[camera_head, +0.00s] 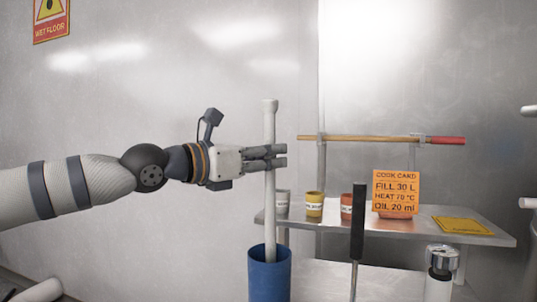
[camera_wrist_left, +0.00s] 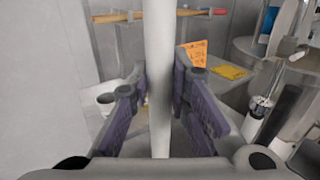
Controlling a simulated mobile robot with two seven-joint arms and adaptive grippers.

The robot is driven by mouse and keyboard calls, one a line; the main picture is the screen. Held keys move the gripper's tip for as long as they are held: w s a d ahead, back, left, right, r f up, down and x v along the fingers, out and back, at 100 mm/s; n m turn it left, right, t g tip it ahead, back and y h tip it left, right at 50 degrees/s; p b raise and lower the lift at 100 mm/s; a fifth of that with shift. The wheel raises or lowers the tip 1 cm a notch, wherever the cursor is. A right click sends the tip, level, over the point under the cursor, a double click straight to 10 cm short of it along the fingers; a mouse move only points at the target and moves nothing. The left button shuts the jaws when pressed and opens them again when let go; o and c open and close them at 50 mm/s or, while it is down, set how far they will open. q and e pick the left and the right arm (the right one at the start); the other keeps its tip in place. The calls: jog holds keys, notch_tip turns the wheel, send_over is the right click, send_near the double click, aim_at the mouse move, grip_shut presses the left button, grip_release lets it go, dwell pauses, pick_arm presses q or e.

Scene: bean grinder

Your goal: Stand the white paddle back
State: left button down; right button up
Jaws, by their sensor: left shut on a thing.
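The white paddle (camera_head: 270,125) stands upright as a long pale pole with a slightly wider cap on top. My left gripper (camera_head: 280,156) reaches in from the left and is shut on its upper part. In the left wrist view the paddle (camera_wrist_left: 159,60) runs between the two dark finger pads of the left gripper (camera_wrist_left: 160,100). The paddle's lower end goes down into the mouth of a blue round holder (camera_head: 270,278) and is hidden there. I cannot tell whether it touches the bottom. My right gripper is not in view.
A metal shelf (camera_head: 475,233) behind carries small cups, an orange cook card (camera_head: 396,188) and a yellow card (camera_head: 463,226). A wooden rod with a red end (camera_head: 380,139) lies across brackets above. A black-handled tool (camera_head: 357,222) stands right of the holder.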

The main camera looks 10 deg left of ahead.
pick_arm(q)
jog(key=c, duration=1.4)
grip_release()
jog(key=shift+r, duration=0.1)
jog(key=shift+c, duration=0.2)
jog(key=v, duration=1.2)
